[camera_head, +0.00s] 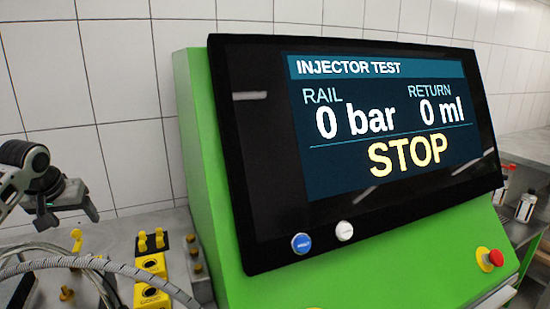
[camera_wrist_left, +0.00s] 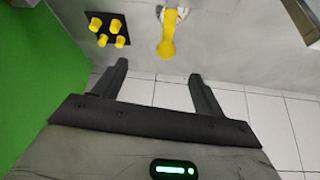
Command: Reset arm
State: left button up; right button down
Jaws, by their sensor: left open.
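My left gripper (camera_head: 68,212) is at the left edge in the head view, in front of the tiled wall and above the bench's left part. Its two fingers also show in the left wrist view (camera_wrist_left: 157,85); they are apart with nothing between them. Yellow fittings on a dark plate (camera_wrist_left: 107,30) and a single yellow part (camera_wrist_left: 168,38) lie beyond the fingertips in that view. My right gripper is not in view.
The green test bench (camera_head: 200,180) carries a black screen (camera_head: 265,150) reading "INJECTOR TEST", 0 bar, 0 ml, STOP. Below are a blue button (camera_head: 302,243), a white button (camera_head: 345,230) and a red stop knob (camera_head: 496,257). Yellow blocks (camera_head: 150,265) and a grey hose (camera_head: 110,265) sit left. Bottles (camera_head: 526,206) stand right.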

aim_at(75, 245)
pick_arm(q)
notch_tip(75, 245, down, 3)
jog(key=shift+r, duration=0.2)
jog(key=shift+w+d, duration=0.25)
jog(key=shift+d, duration=0.35)
jog(key=shift+a, duration=0.1)
